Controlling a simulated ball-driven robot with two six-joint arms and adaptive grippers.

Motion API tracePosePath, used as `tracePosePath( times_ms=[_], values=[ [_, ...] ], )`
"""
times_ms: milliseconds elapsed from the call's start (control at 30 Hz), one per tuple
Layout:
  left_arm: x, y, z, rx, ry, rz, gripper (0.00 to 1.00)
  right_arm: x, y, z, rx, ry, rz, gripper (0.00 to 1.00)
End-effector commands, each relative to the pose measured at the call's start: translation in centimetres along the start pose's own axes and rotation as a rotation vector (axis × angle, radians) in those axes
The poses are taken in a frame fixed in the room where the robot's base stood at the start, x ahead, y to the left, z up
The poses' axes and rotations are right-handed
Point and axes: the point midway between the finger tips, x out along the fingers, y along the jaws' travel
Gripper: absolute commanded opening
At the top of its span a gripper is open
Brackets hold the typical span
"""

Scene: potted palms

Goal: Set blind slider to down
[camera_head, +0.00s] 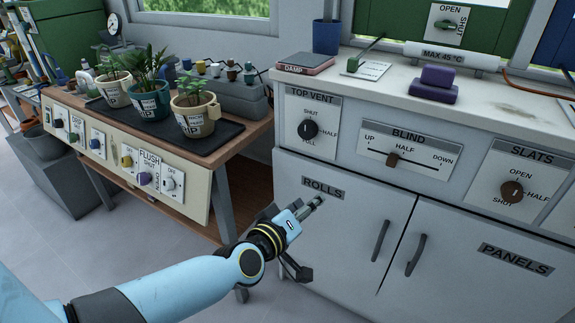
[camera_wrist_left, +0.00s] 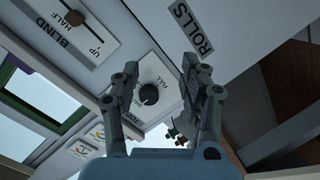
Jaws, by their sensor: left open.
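The blind slider is a brown knob (camera_head: 392,160) on a white plate (camera_head: 412,150) labelled BLIND, on the front of the grey cabinet. The knob stands at HALF, between UP on the left and DOWN on the right. It also shows in the left wrist view as a knob (camera_wrist_left: 74,17) at the upper left. My left gripper (camera_head: 310,236) is open and empty in front of the ROLLS door, below and left of the slider, apart from it. Its two fingers (camera_wrist_left: 161,68) show spread in the wrist view. My right gripper is not in view.
A TOP VENT dial (camera_head: 308,129) sits left of the slider and a SLATS dial (camera_head: 512,190) right of it. Door handles (camera_head: 380,240) stick out below. A wooden bench with potted palms (camera_head: 150,97) stands at left.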

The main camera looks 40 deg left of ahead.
Motion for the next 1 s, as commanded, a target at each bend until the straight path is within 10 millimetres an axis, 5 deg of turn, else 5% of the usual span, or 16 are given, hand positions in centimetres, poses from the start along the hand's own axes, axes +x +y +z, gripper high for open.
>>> tracePosePath(
  times_ms=[200,400,867,1000],
  values=[
    [-0.2,-1.6,0.9,0.311,-0.022,-0.020,0.44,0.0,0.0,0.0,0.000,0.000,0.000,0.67],
    [-0.3,-1.9,1.1,0.430,-0.027,-0.022,0.44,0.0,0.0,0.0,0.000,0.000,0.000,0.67],
    [-0.3,-1.9,1.1,0.436,-0.028,-0.022,0.44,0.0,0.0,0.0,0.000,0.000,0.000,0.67],
    [-0.3,-1.9,0.9,0.308,-0.017,-0.025,0.44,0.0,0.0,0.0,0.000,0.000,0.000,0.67]
  ],
)
